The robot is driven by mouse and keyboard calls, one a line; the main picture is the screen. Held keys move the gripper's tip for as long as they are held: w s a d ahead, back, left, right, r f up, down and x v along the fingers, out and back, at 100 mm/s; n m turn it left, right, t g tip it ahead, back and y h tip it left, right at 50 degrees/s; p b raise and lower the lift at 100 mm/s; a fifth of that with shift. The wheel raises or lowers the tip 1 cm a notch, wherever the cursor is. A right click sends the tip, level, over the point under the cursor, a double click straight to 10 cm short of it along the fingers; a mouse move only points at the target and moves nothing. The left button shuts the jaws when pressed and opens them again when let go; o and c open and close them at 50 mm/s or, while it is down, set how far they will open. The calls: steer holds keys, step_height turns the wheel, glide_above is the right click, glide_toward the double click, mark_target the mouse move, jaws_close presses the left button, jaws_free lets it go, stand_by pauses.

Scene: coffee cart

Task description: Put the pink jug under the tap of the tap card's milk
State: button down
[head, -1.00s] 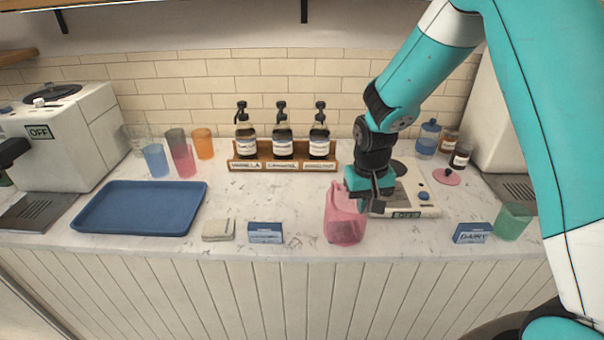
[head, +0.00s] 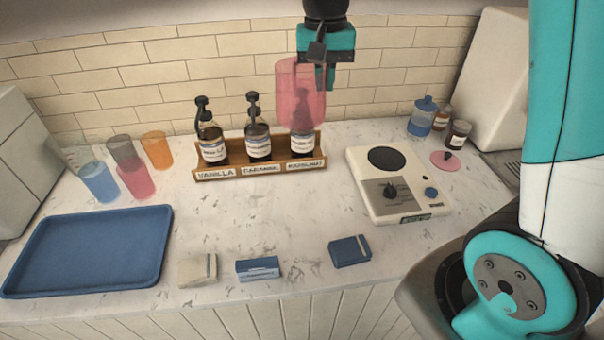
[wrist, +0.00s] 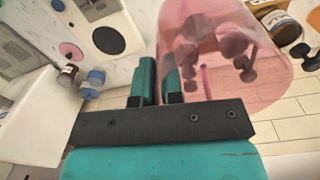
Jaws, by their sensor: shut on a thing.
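The pink jug (head: 290,95) is translucent and held up in the air, in front of the right-hand syrup bottle and the tiled wall in the head view. My gripper (head: 326,76) is shut on the jug at its right side. In the wrist view the jug (wrist: 225,40) fills the upper right, beside the gripper's teal fingers (wrist: 160,85). No tap is in clear view. A blue card-like box (head: 349,251) lies near the front of the counter; its text cannot be read. Another blue box (head: 257,268) lies left of it.
A syrup rack (head: 260,170) with pump bottles stands close below the jug. Several cups (head: 133,180) and a blue tray (head: 90,250) are left. The central counter is mostly clear.

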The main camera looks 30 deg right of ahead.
step_height(320, 180, down, 25)
steer(key=p, duration=0.6)
steer(key=shift+d+f, duration=0.15)
steer(key=shift+f, duration=0.1)
steer(key=c, duration=1.3)
jaws_free()
steer(key=shift+o, duration=0.2)
